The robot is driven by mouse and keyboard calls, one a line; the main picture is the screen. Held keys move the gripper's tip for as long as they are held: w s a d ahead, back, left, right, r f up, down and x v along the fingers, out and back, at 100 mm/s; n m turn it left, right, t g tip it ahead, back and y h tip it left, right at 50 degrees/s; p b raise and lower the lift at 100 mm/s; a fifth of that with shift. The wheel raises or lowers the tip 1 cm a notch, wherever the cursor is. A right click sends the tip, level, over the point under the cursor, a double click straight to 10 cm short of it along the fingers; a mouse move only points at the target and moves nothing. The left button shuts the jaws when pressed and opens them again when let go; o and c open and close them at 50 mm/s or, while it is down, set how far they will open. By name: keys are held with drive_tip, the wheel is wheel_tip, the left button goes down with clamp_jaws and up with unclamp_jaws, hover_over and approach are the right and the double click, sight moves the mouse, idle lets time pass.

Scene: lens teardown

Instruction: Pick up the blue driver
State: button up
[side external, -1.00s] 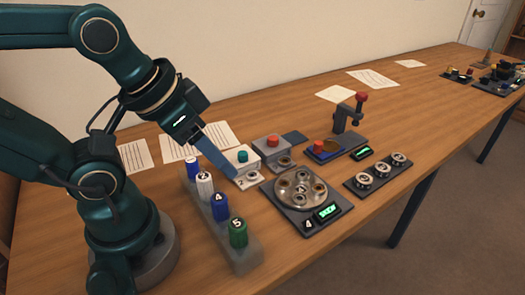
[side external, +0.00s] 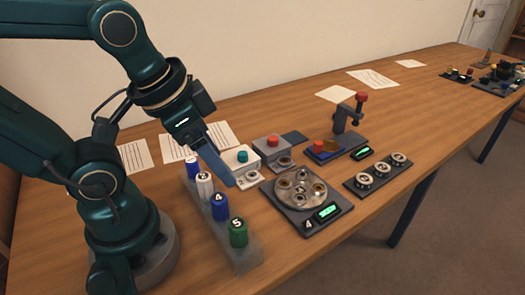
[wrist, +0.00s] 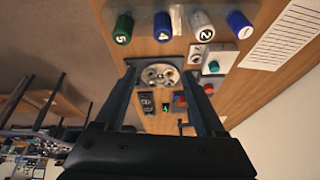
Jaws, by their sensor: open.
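Two blue drivers stand in a grey rack. One, marked 4 (side external: 220,206), is between the white driver (side external: 205,185) and the green driver marked 5 (side external: 238,233). The other blue driver (side external: 192,168) is at the rack's far end. In the wrist view blue driver 4 (wrist: 162,27) and the end blue driver (wrist: 240,25) show near the top edge, above the fingertips. My gripper (side external: 228,180) is open and empty, slanting down just right of the white driver and driver 4, apart from both as far as I can tell. The wrist view shows both fingers (wrist: 160,75) spread.
The grey rack (side external: 249,260) holds the drivers. A round metal disc (side external: 301,188) on a dark base lies to the right. A box with a teal button (side external: 242,157) and one with a red button (side external: 272,146) stand behind. Papers (side external: 335,94) lie along the wall.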

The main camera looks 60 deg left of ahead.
sight(219, 198)
drive_tip(key=f+g, duration=0.1)
drive_tip(key=f+m+g, duration=0.1)
drive_tip(key=f+g, duration=0.1)
drive_tip(key=shift+a, duration=0.2)
drive_tip(key=shift+s+a+f+g, duration=0.1)
drive_tip(key=shift+f+g, duration=0.7)
drive_tip(key=shift+f, duration=2.55)
clamp_jaws()
